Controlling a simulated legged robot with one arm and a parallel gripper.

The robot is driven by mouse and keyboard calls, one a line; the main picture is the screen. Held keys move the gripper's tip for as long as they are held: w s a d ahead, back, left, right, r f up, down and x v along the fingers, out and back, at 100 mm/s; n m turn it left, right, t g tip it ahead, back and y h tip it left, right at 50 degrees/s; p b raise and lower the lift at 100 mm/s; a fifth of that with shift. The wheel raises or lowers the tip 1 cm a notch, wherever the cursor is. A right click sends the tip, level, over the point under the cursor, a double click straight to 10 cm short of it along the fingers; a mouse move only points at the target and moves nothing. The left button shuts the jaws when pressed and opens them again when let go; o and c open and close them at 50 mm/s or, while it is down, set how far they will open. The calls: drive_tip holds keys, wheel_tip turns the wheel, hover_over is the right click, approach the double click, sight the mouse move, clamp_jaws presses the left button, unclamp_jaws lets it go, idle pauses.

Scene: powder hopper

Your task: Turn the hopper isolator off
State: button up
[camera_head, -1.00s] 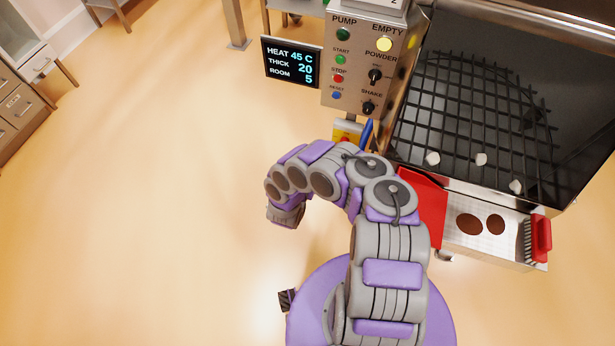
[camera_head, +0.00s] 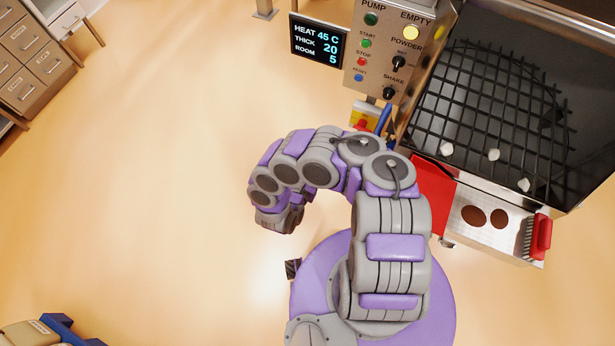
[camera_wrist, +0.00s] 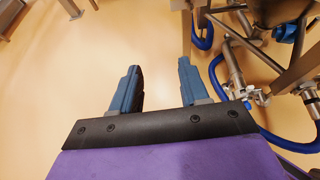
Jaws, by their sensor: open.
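A yellow box with a red part (camera_head: 362,120), which looks like the isolator, sits below the control panel in the head view. My arm partly covers the area under it, and which way its red part points is too small to tell. The hopper (camera_head: 598,32) with its black grid stands at the right. My gripper (camera_head: 278,220) hangs at the end of my bent arm, to the left of and apart from the yellow box. In the wrist view, my gripper (camera_wrist: 160,66) is open, with nothing between its two blue fingers. The yellow box does not show there.
The control panel (camera_head: 378,73) has buttons and knobs, beside a black display (camera_head: 318,41). A red sheet (camera_head: 433,190) and a metal tray (camera_head: 462,232) are at the hopper's front. Blue hoses (camera_wrist: 221,78) and metal pipes (camera_wrist: 234,66) lie right of my gripper.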

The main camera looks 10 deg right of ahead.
drive_tip(key=p+v, duration=0.1)
drive_tip(key=v, duration=0.2)
drive_tip(key=shift+s, duration=0.15)
idle(0.5)
